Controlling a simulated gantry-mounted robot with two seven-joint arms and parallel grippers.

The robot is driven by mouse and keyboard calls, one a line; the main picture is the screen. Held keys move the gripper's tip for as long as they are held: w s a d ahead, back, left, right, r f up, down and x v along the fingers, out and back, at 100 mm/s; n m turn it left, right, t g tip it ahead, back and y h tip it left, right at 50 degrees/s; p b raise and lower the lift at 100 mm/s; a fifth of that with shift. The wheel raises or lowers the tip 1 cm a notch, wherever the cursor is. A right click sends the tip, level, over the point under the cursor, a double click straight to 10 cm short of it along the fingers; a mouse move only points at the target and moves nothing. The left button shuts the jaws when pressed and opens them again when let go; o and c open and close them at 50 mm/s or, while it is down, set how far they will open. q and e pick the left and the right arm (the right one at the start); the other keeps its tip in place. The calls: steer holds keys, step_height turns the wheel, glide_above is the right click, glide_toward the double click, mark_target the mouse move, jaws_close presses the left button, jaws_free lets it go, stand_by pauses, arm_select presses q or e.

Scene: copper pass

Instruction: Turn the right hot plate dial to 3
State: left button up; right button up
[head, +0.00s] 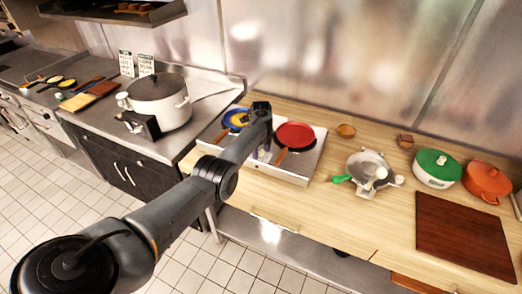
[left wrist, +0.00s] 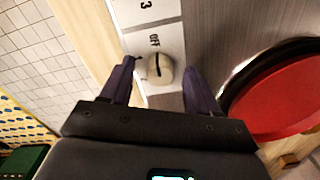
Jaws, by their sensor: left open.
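The hot plate (head: 303,178) is a pale metal unit on the wooden counter, with a red pan (head: 295,134) on its right side and a blue pan (head: 236,119) on its left. In the left wrist view, a light grey dial (left wrist: 155,69) sits on a white plate marked "OFF" and "3". A dark line on the dial seems to point toward "OFF". My left gripper (left wrist: 159,66) is open, its two dark fingers on either side of the dial with visible gaps. In the head view, my left arm hides the dial. My right gripper is not in view.
The red pan (left wrist: 285,98) lies close to the right finger. A grey pot with a green-handled tool (head: 368,168), a white pot with green lid (head: 437,167), an orange pot (head: 486,181) and a brown board (head: 464,232) stand further right. A large pot (head: 160,103) is at left.

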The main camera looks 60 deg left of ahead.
arm_select(q)
steer(key=c, duration=1)
steer(key=shift+c, duration=0.2)
